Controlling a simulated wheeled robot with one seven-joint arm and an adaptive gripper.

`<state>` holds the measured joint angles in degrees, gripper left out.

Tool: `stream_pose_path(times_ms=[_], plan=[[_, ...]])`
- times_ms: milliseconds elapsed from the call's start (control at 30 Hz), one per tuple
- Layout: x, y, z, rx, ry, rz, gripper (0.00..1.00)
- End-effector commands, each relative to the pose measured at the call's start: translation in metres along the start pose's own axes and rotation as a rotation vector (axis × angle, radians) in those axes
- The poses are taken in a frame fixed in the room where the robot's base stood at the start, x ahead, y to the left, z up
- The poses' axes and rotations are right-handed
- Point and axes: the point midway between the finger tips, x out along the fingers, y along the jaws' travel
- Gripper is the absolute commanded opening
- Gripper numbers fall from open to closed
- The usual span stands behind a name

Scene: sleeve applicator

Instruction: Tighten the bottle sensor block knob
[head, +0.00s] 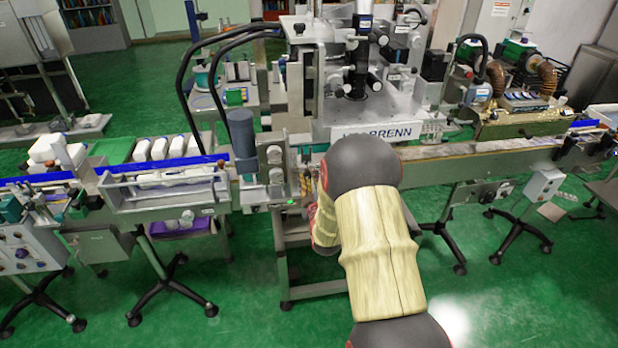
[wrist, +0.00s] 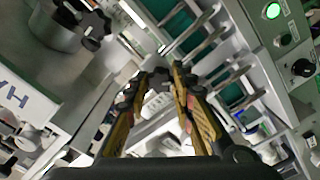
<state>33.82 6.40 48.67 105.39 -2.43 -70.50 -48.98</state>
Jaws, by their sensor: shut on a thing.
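The knob (wrist: 159,76) is a small dark lobed shape between my fingertips in the wrist view. My gripper (wrist: 161,82) is shut on it, one yellow-and-black finger on each side. The fingers partly cover the knob, and I cannot tell how far it is turned. The sensor block behind it is not clearly distinguishable.
A control panel (wrist: 288,38) with a lit green button and a black dial is at the wrist view's upper right. A large black star knob (wrist: 92,32) is at upper left. In the head view, conveyors extend left and right (head: 480,150), with white bottles (head: 160,149) at left. Green floor is open in front.

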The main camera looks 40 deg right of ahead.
Motion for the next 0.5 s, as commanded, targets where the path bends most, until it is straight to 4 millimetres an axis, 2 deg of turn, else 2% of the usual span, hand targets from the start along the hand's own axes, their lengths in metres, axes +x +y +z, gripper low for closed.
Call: stream_pose_path(times_ms=[267, 500], plan=[[-0.0001, -0.0007, 0.0003, 0.017, 0.000, -0.001, 0.00], [0.0002, -0.0017, 0.0011, 0.119, 0.000, -0.001, 0.00]])
